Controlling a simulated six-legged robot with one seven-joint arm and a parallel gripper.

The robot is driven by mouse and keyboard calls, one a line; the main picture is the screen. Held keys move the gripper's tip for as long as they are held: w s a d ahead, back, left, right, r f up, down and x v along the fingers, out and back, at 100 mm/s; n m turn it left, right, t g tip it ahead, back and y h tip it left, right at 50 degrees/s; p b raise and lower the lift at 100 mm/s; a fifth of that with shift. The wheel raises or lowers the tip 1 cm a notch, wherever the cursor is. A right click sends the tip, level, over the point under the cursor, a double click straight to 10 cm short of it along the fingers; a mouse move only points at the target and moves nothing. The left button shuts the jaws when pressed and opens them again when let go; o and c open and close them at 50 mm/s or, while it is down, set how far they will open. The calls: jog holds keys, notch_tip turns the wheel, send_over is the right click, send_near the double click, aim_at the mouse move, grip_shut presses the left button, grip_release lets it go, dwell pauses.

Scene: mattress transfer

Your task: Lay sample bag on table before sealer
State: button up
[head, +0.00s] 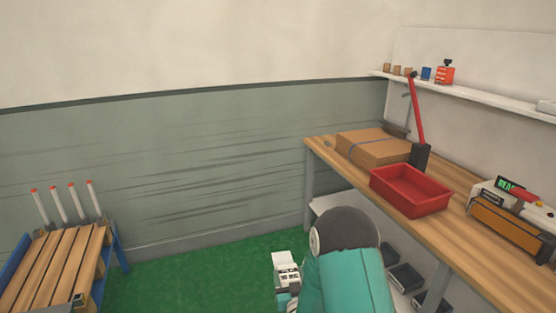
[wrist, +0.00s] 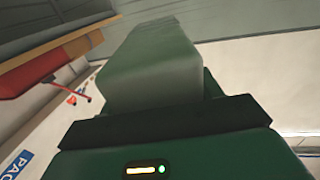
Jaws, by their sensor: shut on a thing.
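In the wrist view, my gripper (wrist: 160,112) shows as a dark green body with a black edge and a small lit panel. In the head view my teal arm hides the gripper and the bag. The sealer (head: 515,208), a white and orange machine with a green-lit display and a red bar, stands on the wooden table (head: 455,232) at the right.
A red tray (head: 410,190) stands on the table left of the sealer, with flat cardboard (head: 372,147) behind it and a red-handled lever (head: 418,120) beside it. A wall shelf (head: 480,98) runs above. A slatted wooden pallet (head: 55,262) is at lower left. Green floor (head: 190,285) lies open between.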

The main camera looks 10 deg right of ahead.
jog(key=s+d+r+m+g+h, duration=0.1)
jog(key=s+d+r+m+h, duration=0.2)
jog(key=d, duration=0.8)
jog(key=s+d+r+m+g+h, duration=0.15)
jog(key=d+h, duration=0.25)
jog(key=d, duration=0.7)
jog(key=s+d+r+m+g+h, duration=0.1)
jog(key=s+d+r+m+h, duration=0.2)
jog(key=d, duration=0.7)
jog(key=s+d+r+m+g+h, duration=0.3)
jog(key=s+d+r+m+g, duration=0.1)
jog(key=s+d, duration=0.7)
jog(key=s+d+r+m+g+h, duration=0.4)
jog(key=s+d+g, duration=0.2)
jog(key=s+d, duration=0.6)
jog(key=shift+s+d+h, duration=0.15)
jog(key=shift+d+h, duration=0.15)
jog(key=shift+d, duration=0.05)
jog(key=shift+f+g, duration=0.1)
jog(key=shift+g, duration=0.15)
